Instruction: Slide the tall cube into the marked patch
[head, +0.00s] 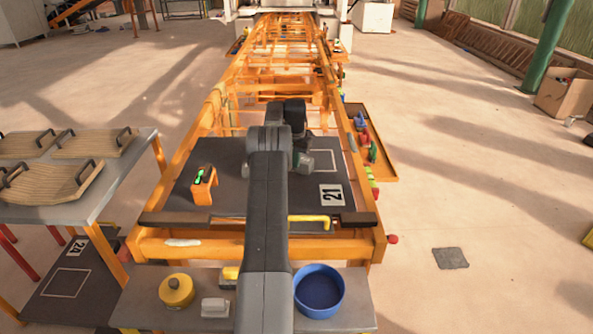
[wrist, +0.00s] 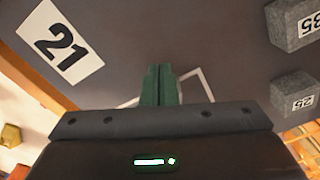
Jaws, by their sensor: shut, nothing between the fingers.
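My gripper (wrist: 161,86) shows in the wrist view as two green fingers pressed together, with nothing between them. Its tips lie in front of the white outline of the marked patch (wrist: 191,76), hiding part of it. Two grey cubes with number labels stand to the right in the wrist view: an upper cube (wrist: 293,22) cut by the frame edge, and a lower cube (wrist: 293,92) labelled 25. I cannot tell which is taller. Both are apart from the fingers. In the head view my arm hides the cubes, and part of the patch outline (head: 326,151) shows right of my gripper (head: 301,163).
A label 21 (head: 331,194) lies on the dark work surface (head: 230,165) near the patch. An orange bracket (head: 203,186) stands on the left. A yellow handle (head: 309,219) is at the front edge. A blue bowl (head: 319,290) and yellow pot (head: 177,291) sit on the front shelf.

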